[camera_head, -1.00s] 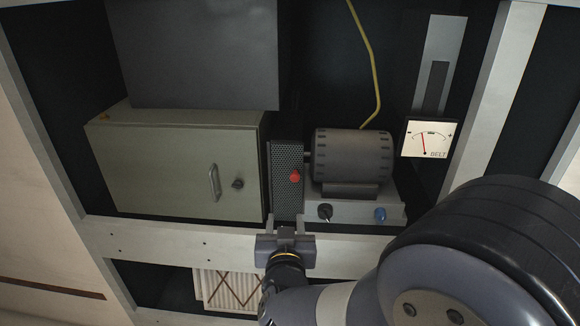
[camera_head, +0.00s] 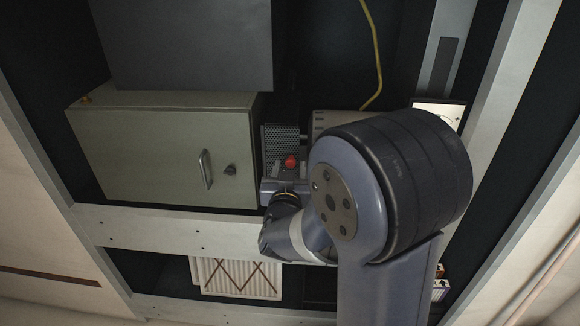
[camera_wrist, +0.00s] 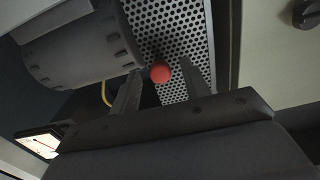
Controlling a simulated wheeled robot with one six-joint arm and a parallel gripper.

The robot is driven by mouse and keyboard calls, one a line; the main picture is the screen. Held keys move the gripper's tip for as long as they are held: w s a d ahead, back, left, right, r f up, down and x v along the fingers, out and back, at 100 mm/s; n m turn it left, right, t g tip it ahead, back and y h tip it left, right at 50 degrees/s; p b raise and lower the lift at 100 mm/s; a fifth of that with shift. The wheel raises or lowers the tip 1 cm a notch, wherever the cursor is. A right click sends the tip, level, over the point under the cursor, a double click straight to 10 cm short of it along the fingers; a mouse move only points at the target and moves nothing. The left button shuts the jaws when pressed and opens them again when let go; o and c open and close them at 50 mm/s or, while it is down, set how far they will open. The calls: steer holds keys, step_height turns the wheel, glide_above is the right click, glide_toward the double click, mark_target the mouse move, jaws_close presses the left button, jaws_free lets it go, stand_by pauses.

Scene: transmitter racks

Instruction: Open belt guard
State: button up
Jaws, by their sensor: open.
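The belt guard is a perforated metal panel (camera_head: 281,140) between the olive cabinet and the motor. It also fills the middle of the wrist view (camera_wrist: 172,38). A red knob (camera_head: 291,161) sits on its face, and the wrist view shows the knob (camera_wrist: 160,72) between my finger tips or just beyond them. My gripper (camera_wrist: 160,88) is open, one finger on each side of the knob. I cannot tell if either finger touches it. In the head view my gripper (camera_head: 288,172) covers the guard's lower part. The guard looks shut.
An olive cabinet (camera_head: 160,155) with a handle stands left of the guard. The motor (camera_wrist: 78,45) is close beside the guard, mostly hidden by my arm in the head view. A yellow cable (camera_head: 372,55) hangs above it. A white frame beam (camera_head: 180,232) runs below.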

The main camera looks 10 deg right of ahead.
steer(key=shift+w+d, duration=0.2)
steer(key=shift+w, duration=0.3)
jaws_close()
stand_by(0.3)
